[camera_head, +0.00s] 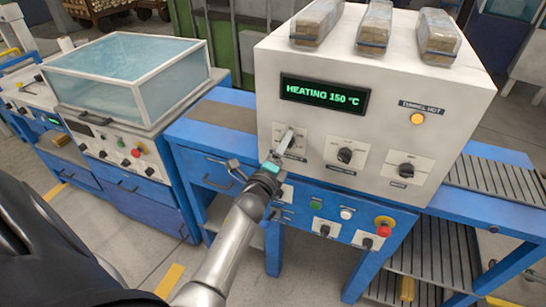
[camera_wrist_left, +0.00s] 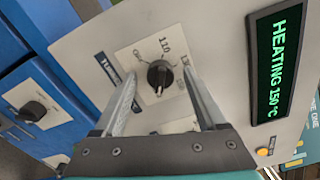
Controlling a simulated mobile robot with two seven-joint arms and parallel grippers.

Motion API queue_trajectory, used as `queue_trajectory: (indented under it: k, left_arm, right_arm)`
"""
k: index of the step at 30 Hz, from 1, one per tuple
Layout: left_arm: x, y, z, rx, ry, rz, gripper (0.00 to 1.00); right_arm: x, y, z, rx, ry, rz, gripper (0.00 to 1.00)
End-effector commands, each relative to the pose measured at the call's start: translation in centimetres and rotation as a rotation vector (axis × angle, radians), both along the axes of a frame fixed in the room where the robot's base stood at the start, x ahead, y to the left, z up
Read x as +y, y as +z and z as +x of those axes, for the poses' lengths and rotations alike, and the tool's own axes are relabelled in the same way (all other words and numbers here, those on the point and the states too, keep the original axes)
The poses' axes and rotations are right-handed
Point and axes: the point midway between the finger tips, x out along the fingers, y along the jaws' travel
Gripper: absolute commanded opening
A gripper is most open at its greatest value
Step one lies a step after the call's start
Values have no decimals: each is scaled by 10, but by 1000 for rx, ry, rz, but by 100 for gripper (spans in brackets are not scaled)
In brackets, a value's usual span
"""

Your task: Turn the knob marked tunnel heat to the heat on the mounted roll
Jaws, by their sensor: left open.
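The tunnel heat knob (camera_wrist_left: 159,75) is black, on a white plate partly labelled "TUNNEL". Its pale pointer mark points to the lower side in the left wrist view; "110" reads above it, other numbers are partly hidden. My left gripper (camera_wrist_left: 159,80) is open, its fingers on either side of the knob; I cannot tell whether they touch it. In the head view the left gripper (camera_head: 284,146) is at the leftmost knob plate (camera_head: 300,150) and covers the knob. The display (camera_head: 324,94) reads "HEATING 150 °C". No mounted roll is identifiable. My right gripper is not in view.
Two similar knobs, the middle one (camera_head: 345,156) and the right one (camera_head: 405,171), sit right of my gripper. An amber lamp (camera_head: 417,119) marked "TUNNEL HOT" is lit. Below are a red button (camera_head: 383,230) and small switches. Wrapped bundles (camera_head: 374,25) lie on top.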

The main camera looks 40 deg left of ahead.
Motion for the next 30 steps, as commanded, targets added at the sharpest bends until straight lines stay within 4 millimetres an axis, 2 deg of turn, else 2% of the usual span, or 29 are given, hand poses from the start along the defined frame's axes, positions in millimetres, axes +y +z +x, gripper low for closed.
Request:
queue_trajectory:
  k: [5, 21, 30]
  left_arm:
    - [-5, -1, -23, 3, 0, -1, 74]
    - [-27, -1, -115, 3, 1, -1, 74]
    - [-34, 0, -141, 0, 0, 1, 74]
  right_arm:
    - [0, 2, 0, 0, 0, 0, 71]
    - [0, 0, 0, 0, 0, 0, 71]
    - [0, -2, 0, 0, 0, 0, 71]
